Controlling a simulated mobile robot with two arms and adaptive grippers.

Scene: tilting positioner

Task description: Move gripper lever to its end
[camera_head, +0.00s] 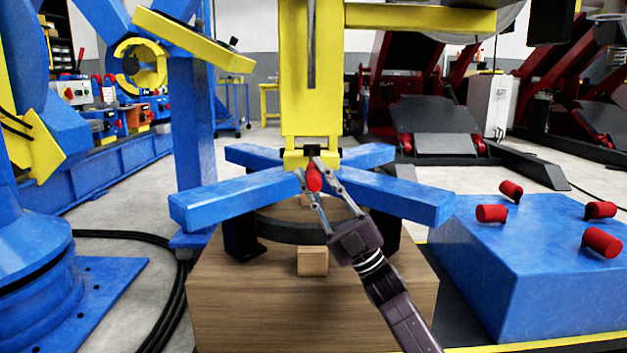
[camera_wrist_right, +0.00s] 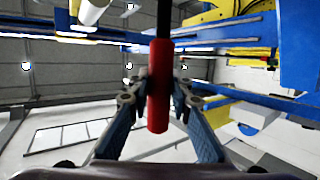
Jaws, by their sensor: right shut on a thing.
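The gripper lever has a red handle (camera_head: 314,178) at the lower end of the yellow column (camera_head: 312,100), above the crossing blue beams. In the right wrist view the red handle (camera_wrist_right: 159,90) hangs on a dark rod between my fingers. My right gripper (camera_head: 312,172) reaches up from the lower right with its fingers on either side of the handle, shut on it. In the right wrist view the right gripper (camera_wrist_right: 158,95) has one finger at each side of the handle. My left gripper is not in view.
Blue beams (camera_head: 240,195) spread around the handle over a wooden block (camera_head: 300,320). A blue box with red knobs (camera_head: 520,260) stands at right. A blue post (camera_head: 190,130) rises at left, with black cables (camera_head: 165,300) on the floor.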

